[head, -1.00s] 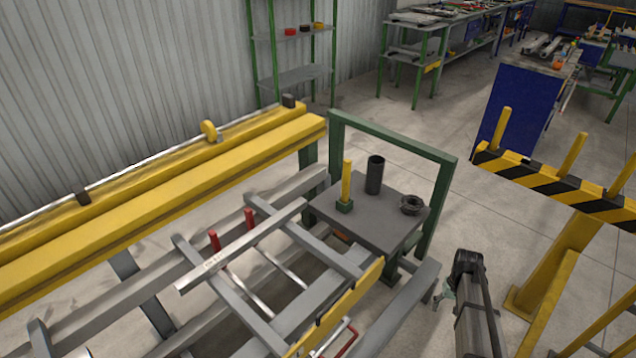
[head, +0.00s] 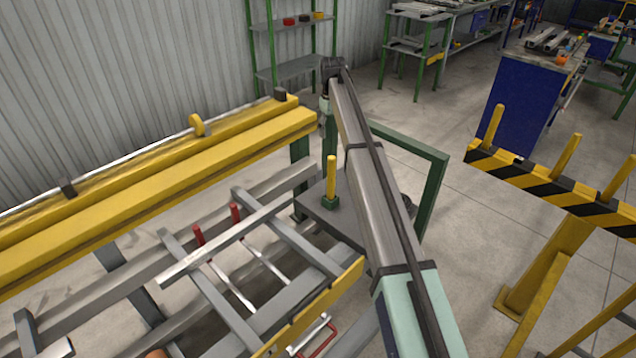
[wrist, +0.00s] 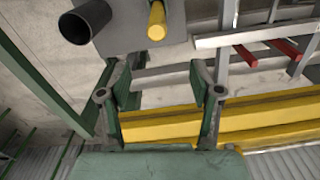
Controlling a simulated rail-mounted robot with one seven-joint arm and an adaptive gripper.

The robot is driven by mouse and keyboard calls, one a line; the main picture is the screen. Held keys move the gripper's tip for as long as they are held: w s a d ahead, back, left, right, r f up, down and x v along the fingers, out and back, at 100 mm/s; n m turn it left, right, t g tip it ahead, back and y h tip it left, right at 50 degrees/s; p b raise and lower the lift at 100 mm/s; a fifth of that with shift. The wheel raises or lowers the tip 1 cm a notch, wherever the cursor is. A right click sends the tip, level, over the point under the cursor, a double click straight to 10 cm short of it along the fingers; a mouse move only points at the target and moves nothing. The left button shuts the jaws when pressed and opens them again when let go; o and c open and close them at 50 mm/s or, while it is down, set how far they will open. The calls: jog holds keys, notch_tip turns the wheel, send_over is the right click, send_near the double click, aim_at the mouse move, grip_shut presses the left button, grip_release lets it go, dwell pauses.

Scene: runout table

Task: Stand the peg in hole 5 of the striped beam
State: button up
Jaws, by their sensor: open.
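The yellow peg (head: 331,177) stands upright in a small green holder (head: 330,202) on the dark grey stand top (head: 343,222). In the wrist view the peg (wrist: 157,20) shows at the top edge, beyond the fingertips and apart from them. My gripper (wrist: 163,85) is open with nothing between its fingers. In the head view the end of my arm is behind and above the peg, and the fingers are not clear there. The striped beam (head: 520,178), yellow and black, is at the right with several yellow posts upright on it. I cannot make out its holes or their numbers.
A green frame (head: 432,200) rises behind the stand. A yellow rail (head: 160,185) and a grey rack with red-handled rods (head: 237,213) lie to the left.

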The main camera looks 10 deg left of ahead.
aim_at(331, 158)
notch_tip(331, 158, down, 12)
jog(key=p, duration=0.3)
jog(key=shift+d+r, duration=0.1)
jog(key=shift+r, duration=0.05)
jog(key=shift+w+d+f+p, duration=0.1)
jog(key=shift+f+p, duration=0.45)
jog(key=shift+f, duration=0.85)
jog(key=shift+w+d+f+p, duration=0.1)
jog(key=shift+f+p, duration=0.45)
jog(key=shift+f, duration=0.8)
grip_shut()
